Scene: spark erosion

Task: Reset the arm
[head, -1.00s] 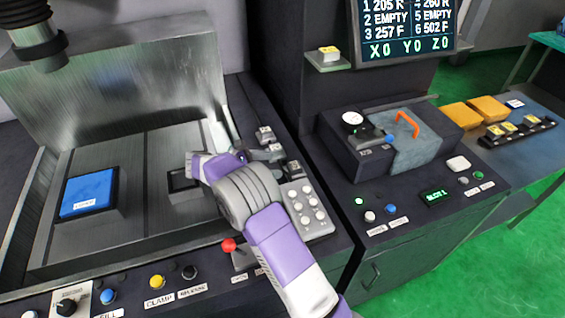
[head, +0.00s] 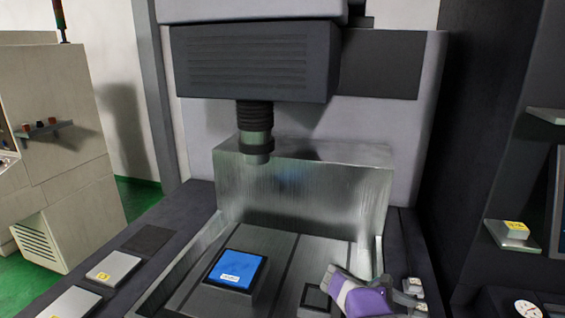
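My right arm's purple and white end, with its gripper (head: 343,287), shows at the bottom of the head view, over the right part of the machine's work tank. It is beside a small dark square block (head: 316,298) on the tank floor. The fingertips are too hidden to show whether they are open or shut, and I see nothing held. My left gripper is not in view.
A blue-topped block (head: 237,267) sits on the tank floor (head: 283,262). The dark machine head's spindle (head: 256,140) hangs above the tank. Labelled pads (head: 113,268) lie on the left ledge. A shelf with a yellow-topped piece (head: 516,229) is at right.

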